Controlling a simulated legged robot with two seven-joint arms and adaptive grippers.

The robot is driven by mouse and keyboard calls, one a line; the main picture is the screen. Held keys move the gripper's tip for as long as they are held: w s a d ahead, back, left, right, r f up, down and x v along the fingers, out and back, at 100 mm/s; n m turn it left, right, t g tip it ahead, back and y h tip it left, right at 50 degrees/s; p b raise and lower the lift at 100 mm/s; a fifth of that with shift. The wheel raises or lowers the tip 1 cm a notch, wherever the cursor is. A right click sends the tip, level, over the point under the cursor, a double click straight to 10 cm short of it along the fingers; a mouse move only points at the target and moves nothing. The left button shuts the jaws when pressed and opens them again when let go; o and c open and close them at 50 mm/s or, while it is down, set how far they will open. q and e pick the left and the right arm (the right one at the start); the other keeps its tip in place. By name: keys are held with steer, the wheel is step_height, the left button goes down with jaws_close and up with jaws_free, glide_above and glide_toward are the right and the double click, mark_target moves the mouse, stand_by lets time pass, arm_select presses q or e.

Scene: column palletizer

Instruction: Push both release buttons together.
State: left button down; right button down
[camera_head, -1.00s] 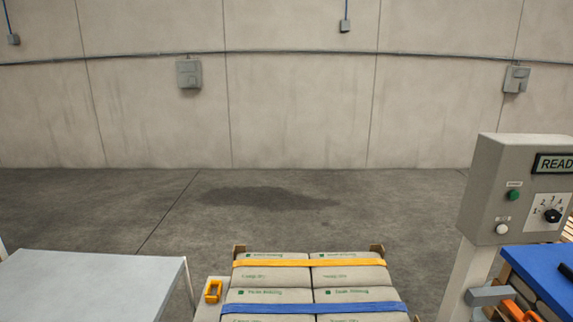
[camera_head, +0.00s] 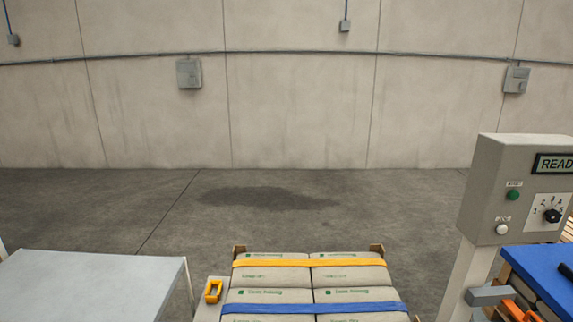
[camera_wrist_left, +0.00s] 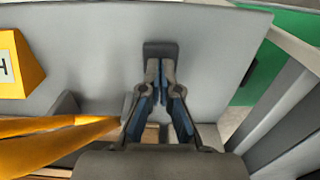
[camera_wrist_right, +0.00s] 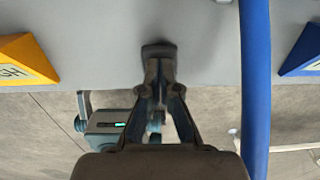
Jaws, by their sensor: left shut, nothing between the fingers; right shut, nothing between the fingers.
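In the left wrist view my left gripper (camera_wrist_left: 160,75) is shut and empty, its fingertips at a grey panel (camera_wrist_left: 220,50). In the right wrist view my right gripper (camera_wrist_right: 160,72) is shut and empty, its fingertips at a similar grey panel (camera_wrist_right: 100,40). A dark rounded patch shows at the tips in both views; I cannot tell whether it is a button, a shadow or part of the fingers. Yellow wedges with partly cut-off lettering stand at the left of the left wrist view (camera_wrist_left: 18,65) and right wrist view (camera_wrist_right: 22,60). Neither gripper shows in the head view.
A control box (camera_head: 485,185) with a green button (camera_head: 513,195), a white button (camera_head: 502,229) and a dial (camera_head: 552,215) stands at right. Strapped sacks (camera_head: 265,275) lie at front centre, a grey table (camera_head: 90,285) at left. A blue bar (camera_wrist_right: 255,80) runs beside my right gripper.

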arm_select(q)
steer(key=shift+f, duration=0.4)
stand_by(0.3)
steer(key=shift+r, duration=0.3)
